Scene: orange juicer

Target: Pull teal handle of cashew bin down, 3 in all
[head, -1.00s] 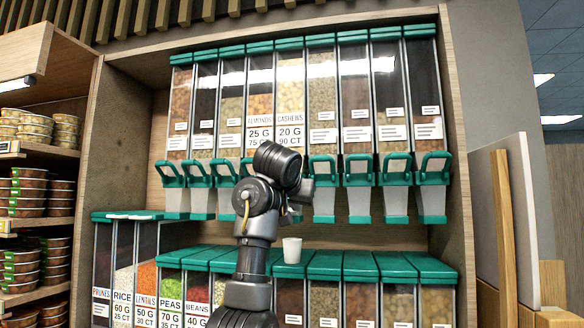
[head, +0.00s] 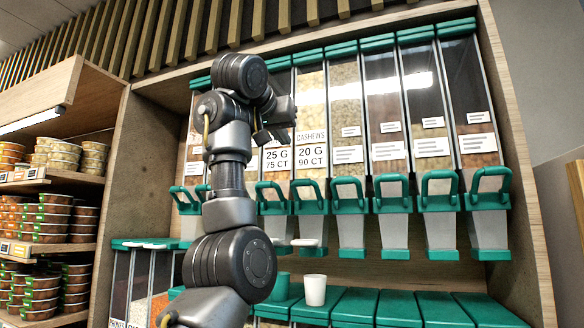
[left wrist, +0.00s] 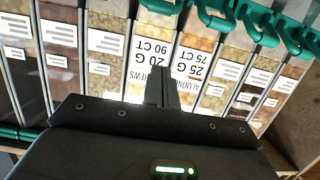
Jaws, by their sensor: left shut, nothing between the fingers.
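The cashew bin (head: 312,105) is a tall clear dispenser with a "CASHEWS 20 G 90 CT" label, in the upper row. Its teal handle (head: 307,188) sits below the label as a raised loop, like its neighbours. My left gripper (head: 286,113) is shut and empty, in front of the bins at about label height, above and left of that handle. In the left wrist view its fingers (left wrist: 163,88) point at the upside-down cashew label (left wrist: 148,56), apart from the handles. My right gripper is not in view.
Food tubs (head: 50,230) fill the left shelf. The wooden cabinet side (head: 520,150) bounds the right.

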